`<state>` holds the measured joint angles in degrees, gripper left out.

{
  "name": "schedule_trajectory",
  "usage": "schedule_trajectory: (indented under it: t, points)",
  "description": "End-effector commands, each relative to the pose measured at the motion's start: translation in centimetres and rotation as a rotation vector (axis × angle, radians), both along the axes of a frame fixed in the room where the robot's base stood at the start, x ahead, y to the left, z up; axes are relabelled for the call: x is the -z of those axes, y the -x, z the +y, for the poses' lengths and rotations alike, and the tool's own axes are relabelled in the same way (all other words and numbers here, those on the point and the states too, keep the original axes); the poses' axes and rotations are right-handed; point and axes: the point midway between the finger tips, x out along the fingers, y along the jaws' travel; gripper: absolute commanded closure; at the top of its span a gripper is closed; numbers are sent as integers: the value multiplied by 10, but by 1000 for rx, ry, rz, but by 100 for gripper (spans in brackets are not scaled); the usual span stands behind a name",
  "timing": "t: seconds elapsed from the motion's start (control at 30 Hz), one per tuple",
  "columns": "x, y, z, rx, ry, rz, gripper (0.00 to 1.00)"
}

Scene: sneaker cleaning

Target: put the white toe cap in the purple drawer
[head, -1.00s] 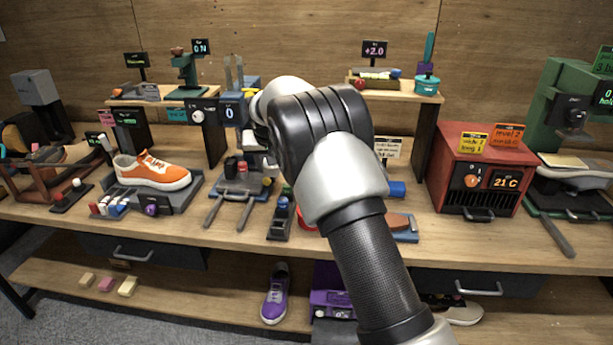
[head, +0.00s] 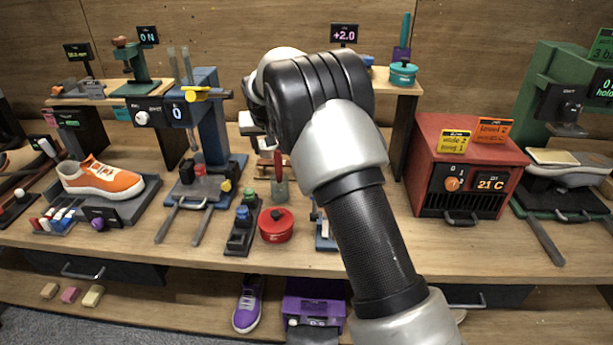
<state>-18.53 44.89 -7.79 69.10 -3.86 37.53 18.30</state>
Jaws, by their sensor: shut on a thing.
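My gripper (head: 262,146) shows only in part, behind and left of my own arm, above the middle of the bench. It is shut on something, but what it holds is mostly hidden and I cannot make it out. I cannot pick out the white toe cap with certainty. The purple drawer unit (head: 314,304) is on the lower shelf, below the bench's front edge, with a grey part low at its front. My gripper is well above it.
A red lidded pot (head: 276,226) and a dark stand with coloured knobs (head: 243,228) are near the front edge. A purple sneaker (head: 247,305) stands left of the purple unit. A red oven (head: 468,170) is at right, an orange sneaker (head: 101,179) at left.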

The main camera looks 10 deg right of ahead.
Motion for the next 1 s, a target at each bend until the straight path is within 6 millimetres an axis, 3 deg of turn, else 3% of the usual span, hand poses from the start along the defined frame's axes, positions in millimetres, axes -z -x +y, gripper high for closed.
schedule_trajectory:
  t: [0.03,0.3,0.67,1.0]
  points:
    - [0,2,-16,6,-1,0,77]
    - [0,17,-88,6,-1,0,77]
    - [0,32,-165,6,-1,-1,77]
    - [59,33,-165,0,0,2,77]
